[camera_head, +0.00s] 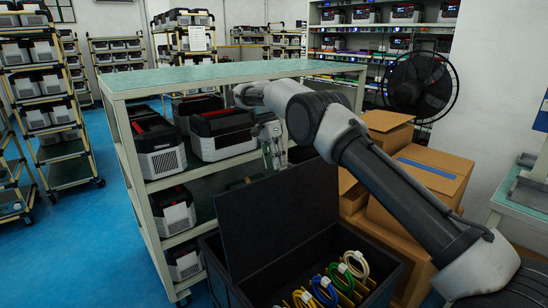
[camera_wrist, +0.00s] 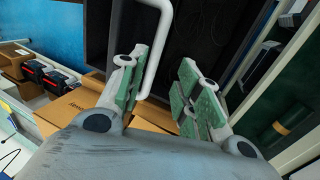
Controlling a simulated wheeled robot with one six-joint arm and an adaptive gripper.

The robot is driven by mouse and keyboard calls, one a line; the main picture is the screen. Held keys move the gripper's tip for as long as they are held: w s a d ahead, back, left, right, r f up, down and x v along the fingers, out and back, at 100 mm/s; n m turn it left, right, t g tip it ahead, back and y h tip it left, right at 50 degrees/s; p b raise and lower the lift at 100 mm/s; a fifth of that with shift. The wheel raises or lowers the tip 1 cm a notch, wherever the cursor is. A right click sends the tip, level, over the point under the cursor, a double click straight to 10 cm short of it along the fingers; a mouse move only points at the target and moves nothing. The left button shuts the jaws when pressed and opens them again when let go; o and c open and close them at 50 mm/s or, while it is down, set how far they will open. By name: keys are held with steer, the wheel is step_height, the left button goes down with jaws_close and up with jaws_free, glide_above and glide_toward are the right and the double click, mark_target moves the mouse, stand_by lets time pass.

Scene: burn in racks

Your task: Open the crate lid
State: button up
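The black crate (camera_head: 228,281) stands on the floor at the bottom middle of the head view. Its black lid (camera_head: 280,215) stands up steeply along the crate's far side, and the inside is uncovered. My gripper (camera_head: 272,150) is just above and behind the lid's top edge, pointing down. In the wrist view my gripper (camera_wrist: 160,75) has its two green-padded fingers apart. A white bent bar (camera_wrist: 157,50) runs between them in the picture, before a dark surface (camera_wrist: 210,35). I cannot tell whether a finger touches the bar.
Coiled cables (camera_head: 325,288) in several colours hang inside the crate. A green-topped rack (camera_head: 215,75) with grey and black units stands behind. Cardboard boxes (camera_head: 425,180) and a black fan (camera_head: 422,85) are at the right. The blue floor (camera_head: 95,230) at the left is clear.

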steer(key=v, duration=0.3)
stand_by(0.4)
steer(key=s+d+r+n+t+y, duration=0.1)
steer(key=s+d+r+n+t, duration=0.15)
steer(key=d+r, duration=1.15)
steer(key=s+d+r+n+y, duration=0.1)
steer(key=s+d+r+n, duration=0.1)
steer(key=s+d+r, duration=0.6)
steer(key=s+d+r+n+t, duration=0.1)
steer(key=s+d+n, duration=0.1)
steer(key=s+d, duration=0.5)
steer(key=s+d+r+n+t, duration=0.1)
steer(key=s+d+t, duration=0.1)
steer(key=s, duration=0.9)
steer(key=s+d+f+n+t, duration=0.1)
steer(key=s+d+f, duration=0.1)
steer(key=s+f, duration=0.3)
steer(key=s+d+f+n, duration=0.2)
steer(key=s+f, duration=0.3)
steer(key=s, duration=0.7)
steer(key=shift+d+t, duration=0.35)
steer(key=shift+d, duration=0.3)
